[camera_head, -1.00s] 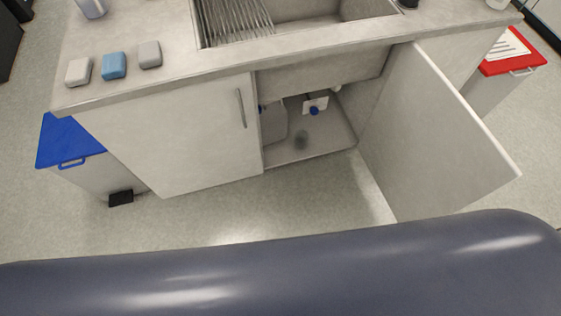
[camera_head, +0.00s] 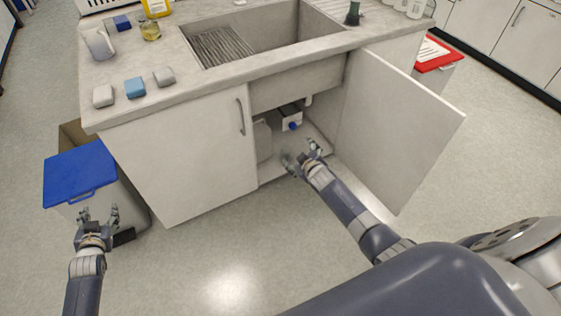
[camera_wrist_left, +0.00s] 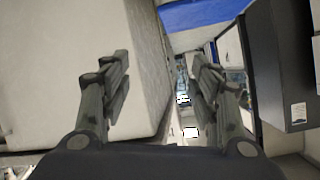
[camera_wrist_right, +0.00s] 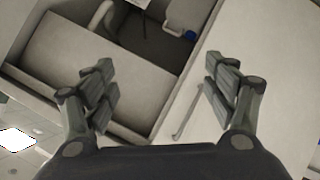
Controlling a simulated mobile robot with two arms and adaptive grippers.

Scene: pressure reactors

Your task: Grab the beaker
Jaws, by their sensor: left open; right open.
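A clear glass vessel (camera_head: 98,42), which looks like a beaker, stands upright near the left end of the counter. A smaller glass vessel with yellow liquid (camera_head: 150,31) stands to its right; I cannot tell which one is meant. My left gripper (camera_head: 98,214) is open and empty, low in front of the blue-lidded bin, well below the counter. Its spread fingers show in the left wrist view (camera_wrist_left: 160,72). My right gripper (camera_head: 302,157) is open and empty in front of the open cabinet under the sink. Its fingers are apart in the right wrist view (camera_wrist_right: 160,72).
The counter (camera_head: 200,88) holds a sink (camera_head: 268,30) and several small blocks, one a blue block (camera_head: 135,87). The open cabinet door (camera_head: 395,130) juts out at right. A blue-lidded bin (camera_head: 80,172) stands left, a red-lidded bin (camera_head: 435,55) right. The floor in front is clear.

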